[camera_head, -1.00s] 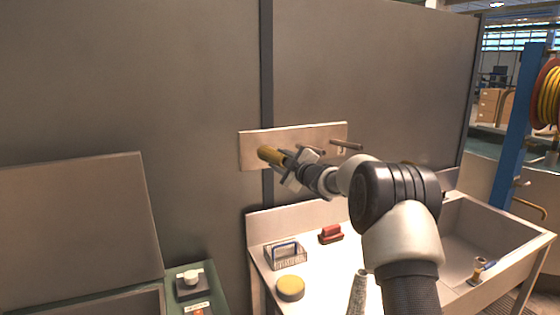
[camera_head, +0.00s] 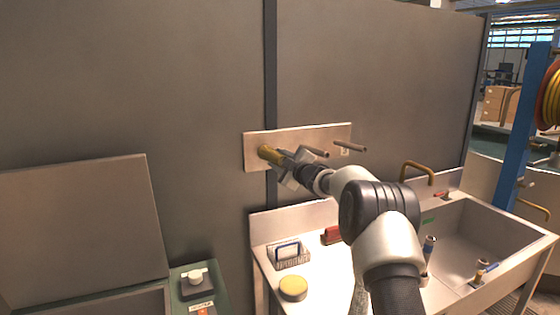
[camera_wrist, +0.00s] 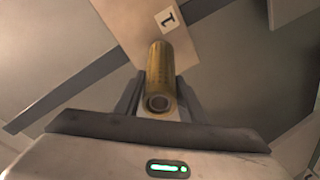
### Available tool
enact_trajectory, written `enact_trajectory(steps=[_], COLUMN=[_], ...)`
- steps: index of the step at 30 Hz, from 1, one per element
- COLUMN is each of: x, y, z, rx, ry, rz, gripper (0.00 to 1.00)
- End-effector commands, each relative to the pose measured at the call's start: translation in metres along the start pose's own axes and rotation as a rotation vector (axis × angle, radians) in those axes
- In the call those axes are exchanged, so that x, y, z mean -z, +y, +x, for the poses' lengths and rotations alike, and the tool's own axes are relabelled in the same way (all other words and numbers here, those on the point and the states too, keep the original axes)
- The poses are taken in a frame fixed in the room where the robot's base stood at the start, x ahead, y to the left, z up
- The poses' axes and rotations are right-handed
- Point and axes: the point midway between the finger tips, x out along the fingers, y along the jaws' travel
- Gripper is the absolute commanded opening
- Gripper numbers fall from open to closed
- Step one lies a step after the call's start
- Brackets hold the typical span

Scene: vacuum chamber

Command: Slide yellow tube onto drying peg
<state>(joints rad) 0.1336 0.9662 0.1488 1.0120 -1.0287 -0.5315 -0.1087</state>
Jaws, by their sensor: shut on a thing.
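The yellow tube (camera_head: 270,154) is held out in front of the left end of the pale peg board (camera_head: 258,138) on the wall. My gripper (camera_head: 284,160) is shut on it. In the wrist view, the tube (camera_wrist: 161,70) points away toward the board (camera_wrist: 140,22), beside a label reading 1. Its near end is round, with a brownish disc inside; I cannot tell whether that is a peg. Two drying pegs show, a middle one (camera_head: 316,152) and a right one (camera_head: 350,146), both bare. Any peg behind the tube is hidden, and contact with the board is unclear.
Below is a counter with a wire basket (camera_head: 291,256), a yellow round sponge (camera_head: 293,288) and a red object (camera_head: 331,235). A sink (camera_head: 470,235) with a brass faucet (camera_head: 418,168) is at the right. A green unit (camera_head: 198,292) stands at lower left.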

Motion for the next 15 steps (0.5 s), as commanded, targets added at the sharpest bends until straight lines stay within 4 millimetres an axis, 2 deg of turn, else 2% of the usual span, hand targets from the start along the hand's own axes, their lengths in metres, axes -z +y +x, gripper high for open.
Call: enact_trajectory(steps=[15], x=[-0.0007], y=[-0.0002], z=[0.0074], rx=[0.0], ry=[0.0], rz=[0.0], gripper=[0.04])
